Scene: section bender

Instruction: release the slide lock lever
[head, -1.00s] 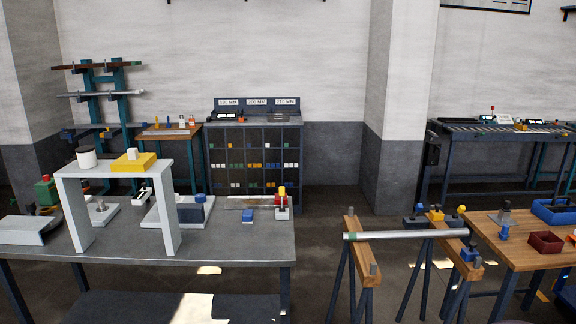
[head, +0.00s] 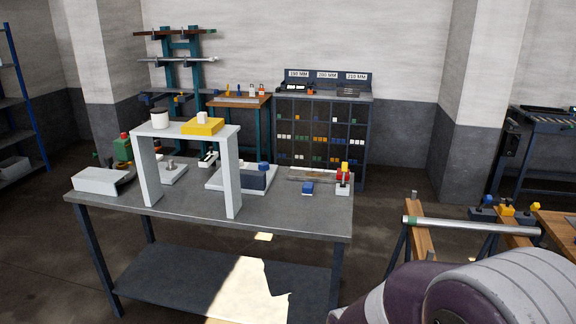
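A grey workbench (head: 300,222) carries small fixtures. A dark blue-grey block (head: 252,181) sits on a light plate (head: 222,187) behind the white stand. At the bench's right end is a white block with a red and yellow top (head: 343,178), beside a small blue block (head: 308,188). A small white-topped fixture (head: 208,158) shows between the stand's legs. The slide lock lever is too small or hidden to single out among these parts. Neither of my grippers is in view; only a purple and white link of my own arm shows at the bottom right.
A trestle with a metal bar (head: 465,226) stands at the right. Open floor lies between it and the bench. A blue rack (head: 12,100) is at the far left.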

